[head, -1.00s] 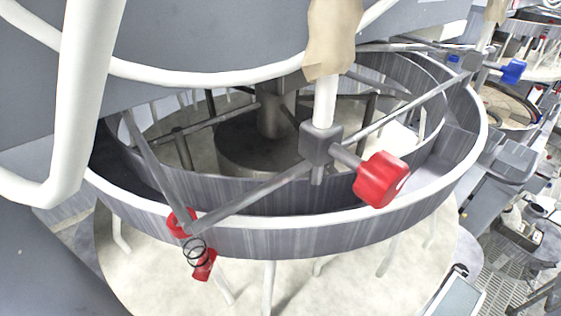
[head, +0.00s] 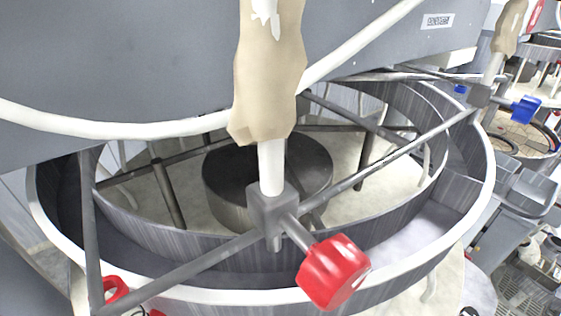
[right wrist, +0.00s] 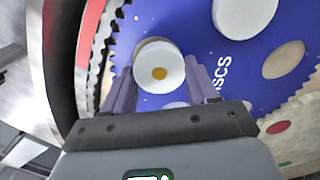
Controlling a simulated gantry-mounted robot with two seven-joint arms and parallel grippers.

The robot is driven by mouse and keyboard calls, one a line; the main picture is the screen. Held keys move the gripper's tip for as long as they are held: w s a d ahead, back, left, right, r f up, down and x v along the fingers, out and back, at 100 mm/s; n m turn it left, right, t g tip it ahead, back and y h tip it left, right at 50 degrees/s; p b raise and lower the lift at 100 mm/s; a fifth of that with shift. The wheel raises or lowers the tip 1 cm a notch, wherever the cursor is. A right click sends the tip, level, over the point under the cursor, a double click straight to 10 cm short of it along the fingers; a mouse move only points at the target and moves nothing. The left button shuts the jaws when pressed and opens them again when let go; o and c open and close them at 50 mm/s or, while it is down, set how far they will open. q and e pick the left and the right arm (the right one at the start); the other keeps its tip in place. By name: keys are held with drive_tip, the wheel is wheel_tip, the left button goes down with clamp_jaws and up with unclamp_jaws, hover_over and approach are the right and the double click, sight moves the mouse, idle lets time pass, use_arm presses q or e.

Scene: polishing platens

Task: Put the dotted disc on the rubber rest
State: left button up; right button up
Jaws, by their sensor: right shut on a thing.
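In the right wrist view my right gripper (right wrist: 160,88) is shut on the dotted disc (right wrist: 146,62), a small white round piece with a yellow-brown dot in its middle. Its two purple-grey fingers stand on either side of the disc. Behind it is a blue toothed plate (right wrist: 200,38) with partly hidden white lettering; I cannot tell how far the disc is from it. I cannot make out the rubber rest in either view. Neither gripper shows in the head view.
The head view shows a large metal ring trough (head: 205,297), crossed by grey bars, with a red knob (head: 333,272) and a tan-wrapped white post (head: 268,80). A blue knob (head: 525,109) is at the right. Another white disc (right wrist: 243,14) lies on the blue plate.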

drive_tip(key=shift+d+r, duration=0.2)
drive_tip(key=shift+r, duration=2.9)
